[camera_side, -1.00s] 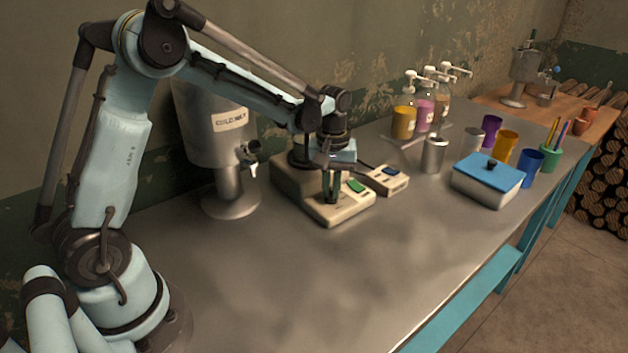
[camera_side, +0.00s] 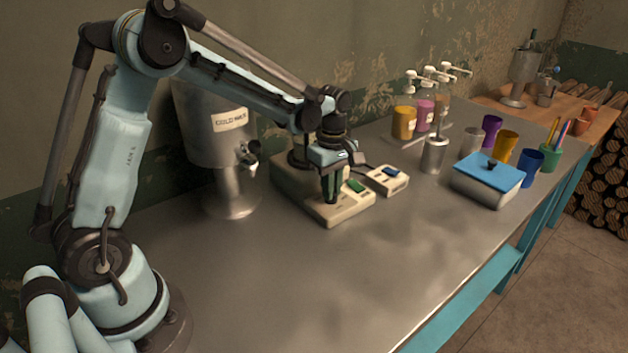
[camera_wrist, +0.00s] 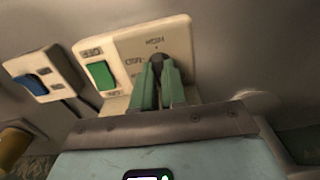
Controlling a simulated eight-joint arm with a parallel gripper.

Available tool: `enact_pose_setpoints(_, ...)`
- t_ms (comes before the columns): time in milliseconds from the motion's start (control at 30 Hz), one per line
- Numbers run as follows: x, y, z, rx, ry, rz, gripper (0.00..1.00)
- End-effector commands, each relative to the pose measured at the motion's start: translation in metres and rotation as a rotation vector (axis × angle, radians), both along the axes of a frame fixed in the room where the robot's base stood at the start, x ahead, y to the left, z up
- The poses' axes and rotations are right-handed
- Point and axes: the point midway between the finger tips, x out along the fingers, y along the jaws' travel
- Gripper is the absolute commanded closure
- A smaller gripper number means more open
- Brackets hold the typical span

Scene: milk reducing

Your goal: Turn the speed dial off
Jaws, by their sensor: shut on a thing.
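The speed dial (camera_wrist: 157,58) is a small dark knob on the sloped cream front panel of the mixer base (camera_wrist: 130,45), beside a green rocker switch (camera_wrist: 100,75). In the wrist view my gripper (camera_wrist: 160,68) has its green fingers shut around the dial, which is largely hidden between the fingertips. In the side view my gripper (camera_side: 330,198) points down onto the left part of the cream panel (camera_side: 345,212), left of the green switch (camera_side: 357,186). The dial itself is hidden there. Panel lettering is partly visible, but the dial's pointer cannot be read.
A small cream box with a blue switch (camera_side: 388,180) sits right of the base. A steel dispenser (camera_side: 213,130) stands behind left. A steel canister (camera_side: 434,156), a blue-lidded box (camera_side: 487,182) and coloured cups (camera_side: 503,148) stand farther right. The front of the table is clear.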

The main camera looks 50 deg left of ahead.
Motion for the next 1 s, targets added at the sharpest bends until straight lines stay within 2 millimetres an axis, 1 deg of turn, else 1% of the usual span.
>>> enact_pose_setpoints(200, 0.0001, 0.0006, 0.0008, 0.001, 0.0, 0.038, 1.0)
enact_pose_setpoints(600, 0.0001, 0.0008, 0.0008, 0.002, 0.0, 0.045, 1.0)
enact_pose_setpoints(633, 0.0001, 0.0008, 0.0008, 0.002, 0.0, 0.045, 0.85)
enact_pose_setpoints(767, 0.0, 0.0006, 0.0006, 0.001, 0.0, 0.044, 0.65)
enact_pose_setpoints(800, 0.0, 0.0005, 0.0005, 0.001, 0.0, 0.043, 0.63)
enact_pose_setpoints(1000, 0.0, 0.0003, 0.0003, 0.001, 0.0, 0.042, 0.63)
